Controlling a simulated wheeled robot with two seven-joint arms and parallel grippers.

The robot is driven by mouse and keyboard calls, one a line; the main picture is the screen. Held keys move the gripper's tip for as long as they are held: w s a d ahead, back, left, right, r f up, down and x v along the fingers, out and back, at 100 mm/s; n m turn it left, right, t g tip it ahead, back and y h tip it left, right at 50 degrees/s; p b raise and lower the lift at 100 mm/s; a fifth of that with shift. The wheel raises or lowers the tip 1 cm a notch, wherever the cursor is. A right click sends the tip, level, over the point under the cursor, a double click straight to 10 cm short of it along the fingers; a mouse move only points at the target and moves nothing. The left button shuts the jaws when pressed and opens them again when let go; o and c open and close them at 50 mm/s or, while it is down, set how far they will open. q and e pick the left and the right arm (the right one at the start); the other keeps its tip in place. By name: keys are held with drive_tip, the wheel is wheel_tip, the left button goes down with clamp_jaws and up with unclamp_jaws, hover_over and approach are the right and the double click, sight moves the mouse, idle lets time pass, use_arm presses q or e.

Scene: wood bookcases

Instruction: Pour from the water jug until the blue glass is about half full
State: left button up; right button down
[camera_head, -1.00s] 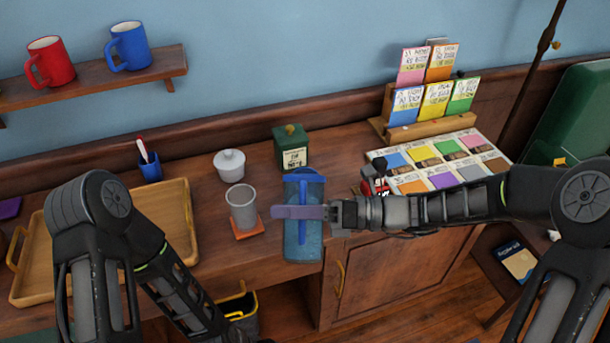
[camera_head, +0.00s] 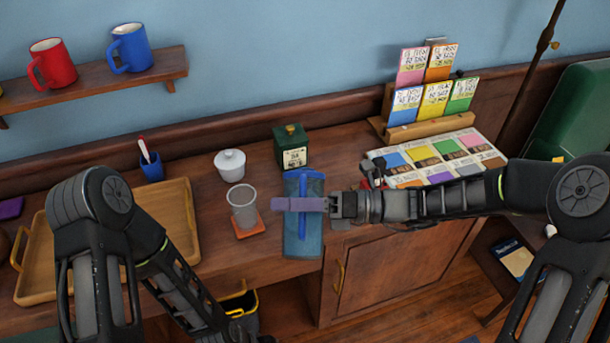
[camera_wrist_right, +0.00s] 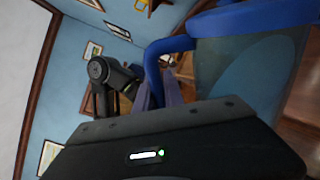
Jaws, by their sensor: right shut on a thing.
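The water jug (camera_head: 312,232) is translucent blue with a solid blue handle (camera_head: 302,190). My right gripper (camera_head: 300,204) is shut on this handle and holds the jug near the counter's front edge, just right of the glass. The jug (camera_wrist_right: 240,65) and its handle (camera_wrist_right: 160,60) fill much of the right wrist view, with the gripper fingers (camera_wrist_right: 165,92) at the handle. The glass (camera_head: 242,207) looks clear grey rather than blue and stands upright on an orange coaster (camera_head: 249,232). I see no water in it. My left gripper (camera_head: 243,334) is low at the bottom edge, its fingers unclear.
A white lidded bowl (camera_head: 230,165) and a dark green canister (camera_head: 291,148) stand behind the glass. A wooden tray (camera_head: 180,195) lies to the left, with a blue pen cup (camera_head: 151,168) behind it. A card rack (camera_head: 432,128) and colour chart (camera_head: 487,148) are to the right.

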sight(299, 228)
drive_tip(key=shift+w+r+m+p, duration=0.45)
drive_tip(key=shift+r+m+p, duration=0.2)
drive_tip(key=shift+r, duration=0.2)
idle(2.3)
drive_tip(key=f+n+b, duration=0.1)
drive_tip(key=s+f+b, duration=0.1)
drive_tip(key=f+b, duration=0.1)
drive_tip(key=s+f+n+b, duration=0.1)
drive_tip(key=f+b, duration=0.1)
drive_tip(key=shift+n, duration=0.35)
drive_tip(key=shift+s+n, duration=0.55)
drive_tip(key=shift+n, duration=0.45)
drive_tip(key=shift+s+r+n, duration=0.15)
drive_tip(key=shift+s+n, duration=0.15)
drive_tip(key=shift+s, duration=0.05)
drive_tip(key=shift+a+r, duration=0.1)
drive_tip(key=shift+r, duration=0.1)
drive_tip(key=shift+s+f, duration=0.1)
drive_tip(key=shift+f, duration=0.05)
